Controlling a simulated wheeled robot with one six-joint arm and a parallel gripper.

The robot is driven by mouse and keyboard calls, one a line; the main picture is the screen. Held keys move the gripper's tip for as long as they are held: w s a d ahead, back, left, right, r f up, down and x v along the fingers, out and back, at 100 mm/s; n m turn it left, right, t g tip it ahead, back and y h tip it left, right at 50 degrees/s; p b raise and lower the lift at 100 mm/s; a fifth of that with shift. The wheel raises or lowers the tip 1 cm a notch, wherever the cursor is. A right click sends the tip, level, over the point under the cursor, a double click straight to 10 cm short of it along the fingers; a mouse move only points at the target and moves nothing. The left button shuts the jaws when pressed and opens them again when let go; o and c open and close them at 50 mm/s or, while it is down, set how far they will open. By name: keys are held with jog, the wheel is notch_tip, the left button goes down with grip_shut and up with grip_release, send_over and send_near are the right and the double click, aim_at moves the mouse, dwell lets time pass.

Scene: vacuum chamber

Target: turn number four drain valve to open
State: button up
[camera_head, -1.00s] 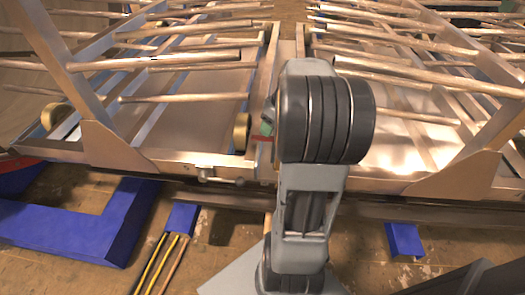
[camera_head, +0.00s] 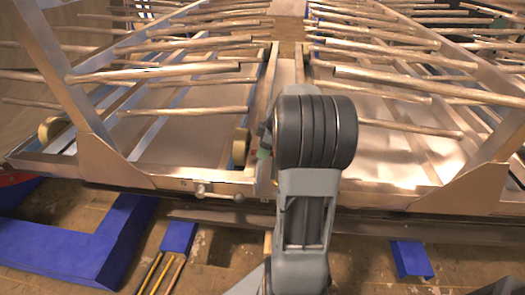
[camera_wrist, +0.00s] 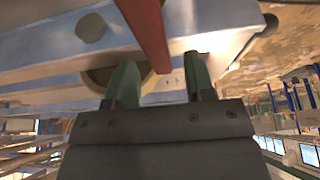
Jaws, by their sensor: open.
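A red bar (camera_wrist: 150,28), which looks like a valve handle, comes down from the top of the wrist view. Its lower end lies in the space between my fingertips as seen there. I cannot tell how deep it is between them, and no valve number is legible. My gripper (camera_wrist: 160,68) has two green fingers, apart and not closed on anything. A round brass-coloured part (camera_wrist: 99,78) is partly hidden behind the left finger. In the head view my arm covers most of the gripper; only a bit of green shows near the frame's front edge.
A metal frame (camera_head: 150,183) with sloping posts and several long rods (camera_head: 165,73) spans the head view. Small fittings (camera_head: 203,191) sit on its front rail. Blue blocks (camera_head: 75,245) and cables (camera_head: 160,275) lie on the floor in front. A grey bolt head (camera_wrist: 90,27) is beside the red bar.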

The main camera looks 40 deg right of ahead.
jog(key=shift+w+a+f, duration=0.1)
jog(key=shift+f, duration=0.2)
grip_shut()
dwell(0.4)
